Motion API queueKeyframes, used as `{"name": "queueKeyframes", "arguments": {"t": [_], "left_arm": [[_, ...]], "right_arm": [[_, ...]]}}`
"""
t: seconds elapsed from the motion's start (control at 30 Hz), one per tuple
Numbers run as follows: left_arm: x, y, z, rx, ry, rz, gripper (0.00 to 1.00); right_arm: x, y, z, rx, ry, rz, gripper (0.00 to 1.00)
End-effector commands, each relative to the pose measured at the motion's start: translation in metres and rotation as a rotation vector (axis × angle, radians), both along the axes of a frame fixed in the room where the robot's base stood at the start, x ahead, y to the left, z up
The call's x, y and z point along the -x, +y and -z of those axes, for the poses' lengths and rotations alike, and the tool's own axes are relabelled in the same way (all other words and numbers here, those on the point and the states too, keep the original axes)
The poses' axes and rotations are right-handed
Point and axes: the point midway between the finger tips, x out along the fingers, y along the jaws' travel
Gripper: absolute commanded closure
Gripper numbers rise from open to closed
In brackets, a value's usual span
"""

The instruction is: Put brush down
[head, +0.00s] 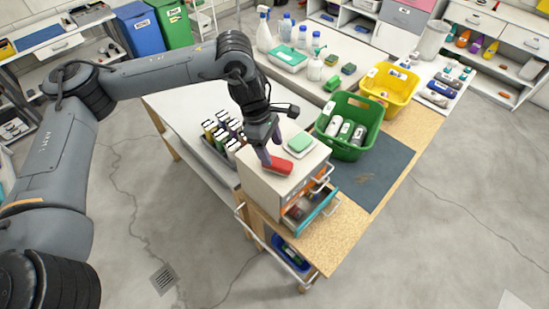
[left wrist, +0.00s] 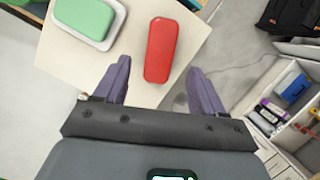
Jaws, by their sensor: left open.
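The brush, a red block-like piece (head: 278,165), lies on the top of a small cream drawer cabinet (head: 262,185). In the left wrist view the red brush (left wrist: 160,50) lies flat on the pale cabinet top, between and beyond the fingertips. My left gripper (head: 270,144) is over the cabinet top, right by the brush. Its two purple fingers (left wrist: 160,80) are spread apart, with a gap on both sides of the brush. The brush's bristles do not show. My right gripper is in neither view.
A green sponge on a white dish (head: 299,143) sits beside the brush. Several bottles in a rack (head: 219,132) stand left of the cabinet. A green basket (head: 368,112) and yellow basket (head: 403,82) stand behind right. A teal-fronted drawer (head: 318,212) hangs open.

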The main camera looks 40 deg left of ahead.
Motion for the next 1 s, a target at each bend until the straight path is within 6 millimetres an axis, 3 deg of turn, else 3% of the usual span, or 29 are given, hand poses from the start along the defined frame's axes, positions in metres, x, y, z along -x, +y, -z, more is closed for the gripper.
{"name": "queueKeyframes", "arguments": {"t": [0.07, 0.3, 0.47, 0.57, 0.67, 0.77, 0.9, 1.0], "left_arm": [[0.001, 0.004, -0.013, 0.0, -0.004, -0.001, 0.3], [0.004, 0.013, -0.051, -0.001, -0.002, 0.0, 0.3], [0.004, 0.012, -0.056, -0.001, -0.003, 0.0, 0.3], [0.001, 0.0, -0.048, -0.001, -0.009, -0.004, 0.3], [-0.006, -0.028, -0.029, 0.008, -0.029, -0.017, 0.3], [-0.012, -0.074, -0.003, 0.045, -0.058, -0.052, 0.3], [-0.011, -0.159, 0.031, 0.178, -0.094, -0.159, 0.3], [-0.002, -0.222, 0.045, 0.325, -0.093, -0.286, 0.3]], "right_arm": [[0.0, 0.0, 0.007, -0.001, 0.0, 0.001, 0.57], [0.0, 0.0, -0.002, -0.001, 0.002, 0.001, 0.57], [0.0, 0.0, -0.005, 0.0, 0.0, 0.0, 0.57], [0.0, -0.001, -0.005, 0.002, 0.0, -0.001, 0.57], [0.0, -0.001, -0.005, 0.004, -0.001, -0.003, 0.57], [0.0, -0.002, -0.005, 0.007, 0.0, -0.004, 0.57], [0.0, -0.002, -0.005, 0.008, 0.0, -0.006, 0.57], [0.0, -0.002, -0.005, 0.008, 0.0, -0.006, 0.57]]}}
